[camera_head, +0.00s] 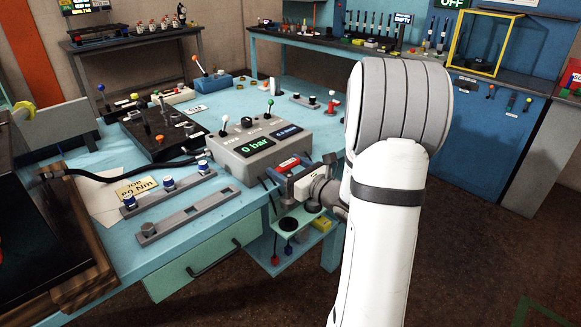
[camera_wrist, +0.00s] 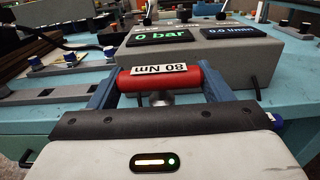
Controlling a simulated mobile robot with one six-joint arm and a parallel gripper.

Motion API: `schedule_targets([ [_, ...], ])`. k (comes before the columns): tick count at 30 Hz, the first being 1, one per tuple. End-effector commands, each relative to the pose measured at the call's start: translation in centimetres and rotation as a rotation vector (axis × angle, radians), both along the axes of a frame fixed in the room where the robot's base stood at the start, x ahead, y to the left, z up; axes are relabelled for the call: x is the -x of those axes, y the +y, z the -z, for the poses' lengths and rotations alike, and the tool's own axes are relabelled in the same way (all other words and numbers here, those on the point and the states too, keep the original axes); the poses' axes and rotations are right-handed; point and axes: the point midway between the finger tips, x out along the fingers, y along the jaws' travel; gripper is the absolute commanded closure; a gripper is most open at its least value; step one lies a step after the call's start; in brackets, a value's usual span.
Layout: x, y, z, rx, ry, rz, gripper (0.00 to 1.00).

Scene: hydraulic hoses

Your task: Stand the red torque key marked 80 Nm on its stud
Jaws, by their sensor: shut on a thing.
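The red torque key (camera_wrist: 187,79), with a white "80 Nm" label, lies crosswise between the two blue-grey fingers of my gripper (camera_wrist: 160,88) in the wrist view. A silvery part shows just below its handle. In the head view, my gripper (camera_head: 289,172) is shut on the key (camera_head: 288,162), at the right front corner of the control box. The key appears clear of the bench. A grey rail (camera_head: 188,217) on the bench's front edge carries a grey stud (camera_head: 148,229) at its left end. I cannot tell which stud belongs to the red key.
The grey control box (camera_head: 262,158) reading "0 bar" stands close behind my gripper. Blue-topped pieces (camera_head: 168,182) stand on another rail.

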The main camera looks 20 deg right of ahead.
Motion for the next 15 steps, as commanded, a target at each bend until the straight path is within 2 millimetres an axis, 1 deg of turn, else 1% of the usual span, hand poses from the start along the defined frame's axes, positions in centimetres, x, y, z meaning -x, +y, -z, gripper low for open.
schedule_targets([
  [1,0.0,0.0,0.8,0.000,-0.001,0.000,0.64],
  [9,0.0,-0.1,3.5,0.001,-0.001,0.002,0.64],
  [15,0.0,-0.1,4.7,0.001,-0.001,0.002,0.64],
])
